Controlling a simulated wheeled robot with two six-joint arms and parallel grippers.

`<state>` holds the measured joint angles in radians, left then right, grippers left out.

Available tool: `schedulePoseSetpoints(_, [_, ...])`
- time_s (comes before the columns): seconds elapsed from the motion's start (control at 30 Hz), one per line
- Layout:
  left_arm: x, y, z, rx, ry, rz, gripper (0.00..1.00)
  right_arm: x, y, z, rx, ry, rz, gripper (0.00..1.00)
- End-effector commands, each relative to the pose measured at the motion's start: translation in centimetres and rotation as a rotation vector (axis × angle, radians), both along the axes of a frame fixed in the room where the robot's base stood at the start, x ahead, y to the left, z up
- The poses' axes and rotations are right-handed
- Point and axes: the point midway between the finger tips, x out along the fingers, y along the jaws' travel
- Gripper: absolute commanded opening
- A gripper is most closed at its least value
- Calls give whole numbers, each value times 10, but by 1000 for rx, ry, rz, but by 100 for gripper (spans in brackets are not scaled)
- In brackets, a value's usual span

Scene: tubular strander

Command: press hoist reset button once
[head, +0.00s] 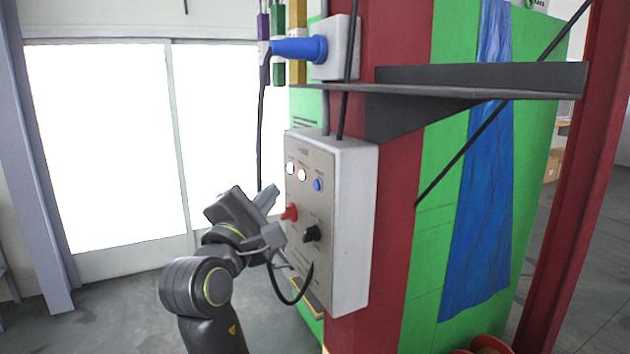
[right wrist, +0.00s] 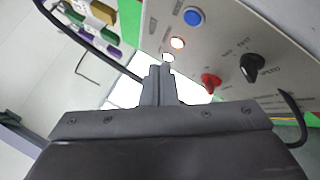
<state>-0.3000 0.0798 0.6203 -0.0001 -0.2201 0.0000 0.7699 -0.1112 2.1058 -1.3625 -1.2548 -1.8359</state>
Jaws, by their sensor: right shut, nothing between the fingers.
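The hoist control box (head: 350,220) is a light grey box on the red column. Its panel carries a blue button (head: 318,185), an amber-lit lamp (head: 302,175) and a white-lit lamp (head: 290,168) in a row. Below them are a red knob (head: 290,212) and a black knob (head: 311,233). The blue button also shows in the right wrist view (right wrist: 193,17). My right gripper (head: 272,191) is shut and empty, left of the panel; in the right wrist view its fingertips (right wrist: 160,70) lie just below the white lamp in the picture. I cannot tell whether they touch the panel. My left gripper is out of view.
A dark metal shelf bracket (head: 480,78) juts out above the box. A blue plug (head: 298,49) and black cables hang nearby. A black cable loop (head: 290,300) hangs at the box's lower left. Open floor lies to the left.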

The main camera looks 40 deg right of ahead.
Motion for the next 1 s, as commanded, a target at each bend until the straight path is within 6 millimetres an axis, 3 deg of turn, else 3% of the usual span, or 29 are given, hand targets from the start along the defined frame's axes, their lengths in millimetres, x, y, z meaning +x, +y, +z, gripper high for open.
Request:
schedulePoseSetpoints(0.2, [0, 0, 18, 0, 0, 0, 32, -7, -30, 5, -3, 2, -3, 0])
schedulePoseSetpoints(0.4, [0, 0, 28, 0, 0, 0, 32, -11, -45, 2, -1, 0, -2, 0])
schedulePoseSetpoints(1.0, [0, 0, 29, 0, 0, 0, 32, -12, -49, 0, 0, -1, -1, 0])
